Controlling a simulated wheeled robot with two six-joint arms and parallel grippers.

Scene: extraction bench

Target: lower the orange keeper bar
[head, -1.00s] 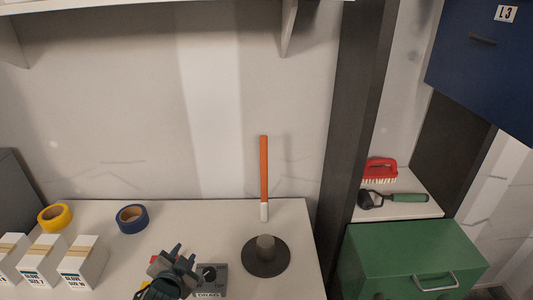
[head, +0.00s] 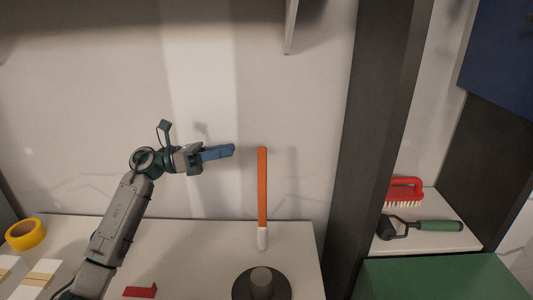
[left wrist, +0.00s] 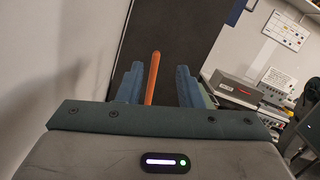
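The orange keeper bar (head: 262,188) stands upright near the back wall in the head view, with a white lower end. My left gripper (head: 233,150) is raised to the left of the bar's upper part, fingers pointing right towards it. In the left wrist view the bar (left wrist: 153,78) shows between the two blue fingers of the gripper (left wrist: 156,85), which are spread apart. The fingers do not touch the bar. My right gripper is in neither view.
A dark round base with a grey knob (head: 261,283) stands on the white bench in front of the bar. A red piece (head: 141,291) and yellow tape (head: 26,234) lie to the left. A dark post (head: 375,130) rises at the right.

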